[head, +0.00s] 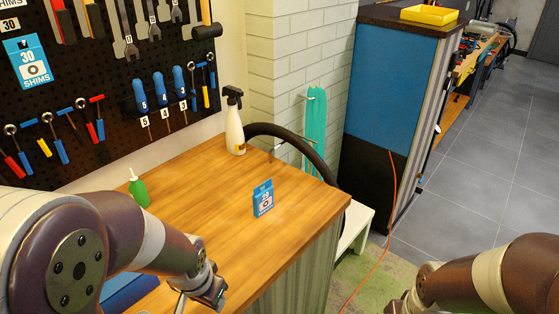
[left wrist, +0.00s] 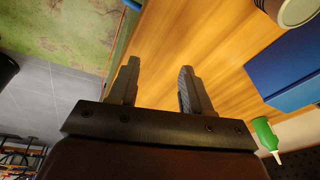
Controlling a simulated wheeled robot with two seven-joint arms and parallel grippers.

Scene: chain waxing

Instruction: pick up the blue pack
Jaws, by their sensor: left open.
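The small blue pack (head: 263,199) stands upright on the wooden bench, toward its right part, in the head view. It carries a white label with a number and a dark round mark. My left gripper (head: 207,298) is low in the head view, nearer than the pack and to its left, apart from it. In the left wrist view my left gripper (left wrist: 157,88) is open, with nothing between its two fingers and bare wood beyond them. Only part of my right arm shows at the lower right of the head view; its gripper is out of view.
The wooden bench (head: 200,180) is clear around the pack. A green bottle (head: 139,190) stands at its left, a white spray bottle (head: 235,125) at its back. A blue box (left wrist: 285,70) lies near the left gripper. A tool pegboard (head: 100,85) hangs behind.

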